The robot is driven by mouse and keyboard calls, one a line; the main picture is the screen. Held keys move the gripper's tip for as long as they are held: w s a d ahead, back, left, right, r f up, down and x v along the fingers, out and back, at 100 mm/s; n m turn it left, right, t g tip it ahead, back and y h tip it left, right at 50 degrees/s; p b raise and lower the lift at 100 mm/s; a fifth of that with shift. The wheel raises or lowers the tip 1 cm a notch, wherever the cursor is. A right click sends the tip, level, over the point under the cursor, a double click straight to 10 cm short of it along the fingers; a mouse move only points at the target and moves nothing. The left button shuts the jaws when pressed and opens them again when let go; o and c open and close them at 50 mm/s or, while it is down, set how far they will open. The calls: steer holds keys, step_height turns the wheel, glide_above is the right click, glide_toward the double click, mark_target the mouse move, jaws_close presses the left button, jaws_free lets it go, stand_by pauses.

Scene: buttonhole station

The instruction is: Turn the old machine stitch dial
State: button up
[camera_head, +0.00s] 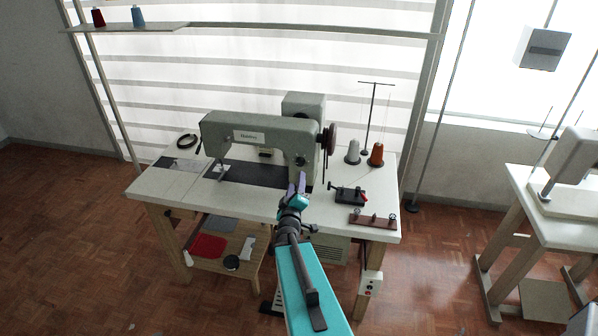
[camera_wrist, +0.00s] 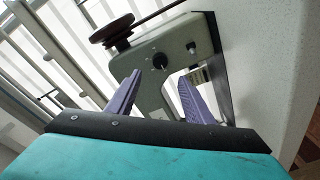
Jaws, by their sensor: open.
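The old grey-green sewing machine (camera_head: 240,131) stands on a white-topped table. Its stitch dial (camera_wrist: 161,60) is a small round black knob with a pale mark, on the end face of the machine's column. In the head view the dial (camera_head: 300,160) shows as a dark spot just above my gripper's fingertips. My gripper (camera_head: 297,179) is open and empty in front of the column. In the wrist view the two purple fingers of my gripper (camera_wrist: 160,80) stand apart, with the dial a little beyond and above the gap. I see no contact with the dial.
A brown handwheel (camera_head: 331,138) sits right of the column. Grey (camera_head: 353,152) and orange (camera_head: 376,155) thread cones stand behind right. A small black device (camera_head: 349,195) and a brown bar with knobs (camera_head: 373,219) lie on the table's right.

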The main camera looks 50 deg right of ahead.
mark_target(300, 164)
steer(key=shift+x, duration=5.35)
steer(key=shift+a, duration=0.1)
steer(key=c, duration=1)
steer(key=shift+c, duration=0.2)
